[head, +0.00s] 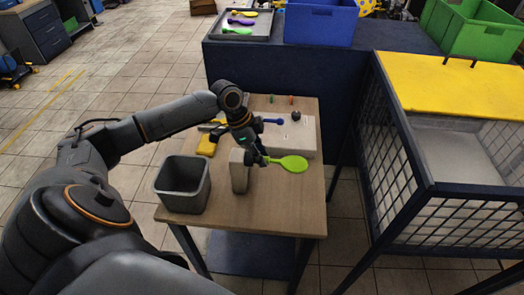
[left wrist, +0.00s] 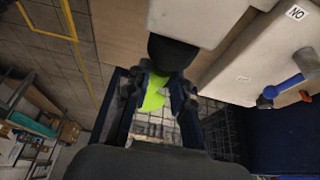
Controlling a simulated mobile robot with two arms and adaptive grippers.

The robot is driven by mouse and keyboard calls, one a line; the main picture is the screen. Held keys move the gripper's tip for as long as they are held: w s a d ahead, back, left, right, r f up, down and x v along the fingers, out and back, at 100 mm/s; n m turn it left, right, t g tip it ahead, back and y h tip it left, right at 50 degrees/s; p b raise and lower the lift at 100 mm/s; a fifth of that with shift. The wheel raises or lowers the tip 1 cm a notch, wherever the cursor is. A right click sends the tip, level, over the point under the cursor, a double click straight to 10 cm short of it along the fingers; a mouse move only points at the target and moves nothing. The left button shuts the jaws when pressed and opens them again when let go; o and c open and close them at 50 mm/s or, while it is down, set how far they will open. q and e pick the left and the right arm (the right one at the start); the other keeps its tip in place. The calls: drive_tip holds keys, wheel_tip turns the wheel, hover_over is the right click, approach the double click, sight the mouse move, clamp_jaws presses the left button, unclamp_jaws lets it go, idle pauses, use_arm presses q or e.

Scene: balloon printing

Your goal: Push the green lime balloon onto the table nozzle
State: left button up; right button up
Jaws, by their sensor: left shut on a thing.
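The green lime balloon (head: 289,163) sticks out flat to the right from my left gripper (head: 262,160), above the wooden table. My left gripper is shut on its narrow end. A light grey upright block (head: 239,171) stands just left of the gripper. In the left wrist view, the dark round table nozzle (left wrist: 172,53) juts from the pale block (left wrist: 190,15) and reaches to my left fingertips (left wrist: 158,88). The balloon (left wrist: 153,97) shows between the fingers there. Whether the balloon's neck is around the nozzle or only beside it is hidden. My right gripper is not in view.
An open grey bin (head: 183,184) stands at the table's (head: 285,210) front left. A white board (head: 298,142) with a blue hammer-shaped item (head: 270,121) lies behind. A yellow item (head: 207,145) is at left. A yellow-topped mesh cage (head: 450,95) stands right. The table's front right is clear.

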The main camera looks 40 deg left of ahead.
use_arm(q)
drive_tip(key=shift+s+a, duration=0.25)
drive_tip(key=shift+a, duration=0.15)
idle(0.4)
drive_tip(key=o, duration=0.8)
drive_tip(key=shift+p, duration=0.3)
drive_tip(key=p+v, duration=0.7)
drive_tip(key=shift+r, duration=0.15)
drive_tip(key=shift+s+a+r, duration=0.1)
drive_tip(key=shift+r, duration=0.1)
drive_tip(key=shift+s+a+r, duration=0.15)
drive_tip(key=shift+a+r, duration=0.05)
drive_tip(key=shift+r, duration=0.35)
